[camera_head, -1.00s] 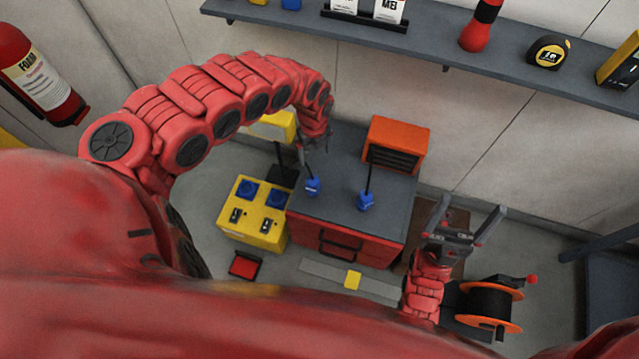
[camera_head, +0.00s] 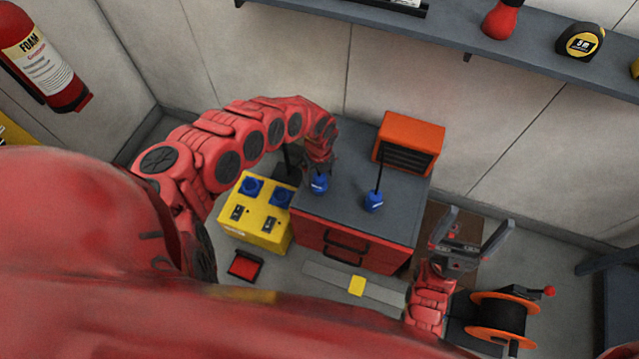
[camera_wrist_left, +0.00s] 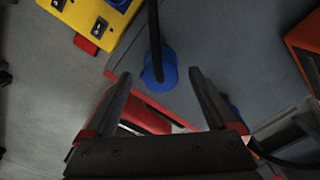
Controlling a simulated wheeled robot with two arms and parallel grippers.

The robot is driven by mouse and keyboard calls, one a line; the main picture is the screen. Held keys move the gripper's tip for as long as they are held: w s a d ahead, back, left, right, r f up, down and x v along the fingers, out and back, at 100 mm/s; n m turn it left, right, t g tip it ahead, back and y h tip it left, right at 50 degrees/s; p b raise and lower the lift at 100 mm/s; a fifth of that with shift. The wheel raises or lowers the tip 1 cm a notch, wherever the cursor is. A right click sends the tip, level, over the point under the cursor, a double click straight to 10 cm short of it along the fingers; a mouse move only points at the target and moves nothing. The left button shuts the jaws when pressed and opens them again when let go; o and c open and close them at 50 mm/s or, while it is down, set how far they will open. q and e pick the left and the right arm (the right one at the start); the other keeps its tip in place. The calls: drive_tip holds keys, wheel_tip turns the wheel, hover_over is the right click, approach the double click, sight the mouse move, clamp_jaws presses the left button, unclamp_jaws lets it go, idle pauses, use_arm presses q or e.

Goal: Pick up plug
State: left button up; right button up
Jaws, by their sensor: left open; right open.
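Two blue plugs with black cables stand on the grey top of a red cabinet (camera_head: 345,240). The left plug (camera_head: 319,183) is just below my left gripper (camera_head: 318,168) in the head view. In the left wrist view, this blue plug (camera_wrist_left: 160,68) lies ahead of and between the two fingertips of my left gripper (camera_wrist_left: 158,75), which is open and empty. The right plug (camera_head: 374,201) stands apart, nearer the cabinet's right side. My right gripper (camera_head: 470,235) is open and empty, to the right of the cabinet.
A yellow socket box (camera_head: 262,232) with blue sockets stands left of the cabinet. An orange box (camera_head: 410,142) sits at the cabinet top's back right. A cable reel (camera_head: 500,318) is on the floor at right. A shelf (camera_head: 480,45) runs along the wall.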

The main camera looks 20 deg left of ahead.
use_arm(q)
drive_tip(key=shift+d+f, duration=0.15)
drive_tip(key=shift+f, duration=0.9)
clamp_jaws()
